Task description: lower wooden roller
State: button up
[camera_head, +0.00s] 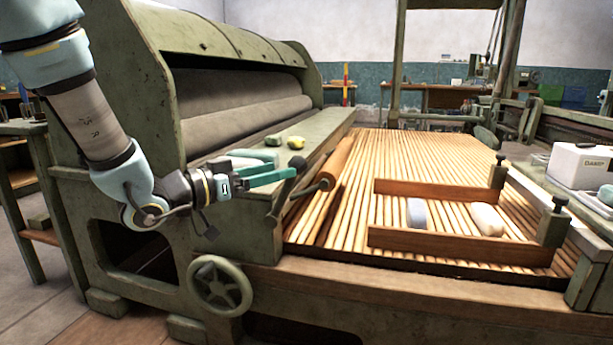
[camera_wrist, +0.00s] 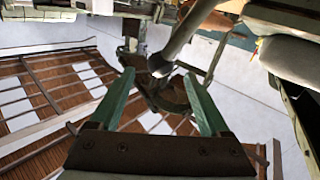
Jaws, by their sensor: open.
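The wooden roller (camera_head: 338,160) is a brown cylinder lying along the left side of the slatted wooden bed, beside the green ledge of the machine. A dark metal lever (camera_head: 283,197) with a rounded end stands by its near end. My gripper (camera_head: 287,167) is open, its green fingers pointing right, close to the lever's upper end. In the wrist view the open fingers (camera_wrist: 158,82) have a grey bar with a dark round end (camera_wrist: 160,64) ahead of them. I cannot tell whether the fingers touch it. The roller is not clearly recognisable there.
A handwheel (camera_head: 219,286) is below my gripper. Wooden rails (camera_head: 440,242) with two pale blocks cross the slatted bed (camera_head: 440,155). A white box (camera_head: 577,165) stands at right.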

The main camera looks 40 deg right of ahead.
jog(key=d+b, duration=0.1)
jog(key=d, duration=0.8)
jog(key=shift+s+d+b, duration=0.3)
jog(key=shift+d, duration=0.1)
jog(key=shift+c, duration=0.3)
grip_shut()
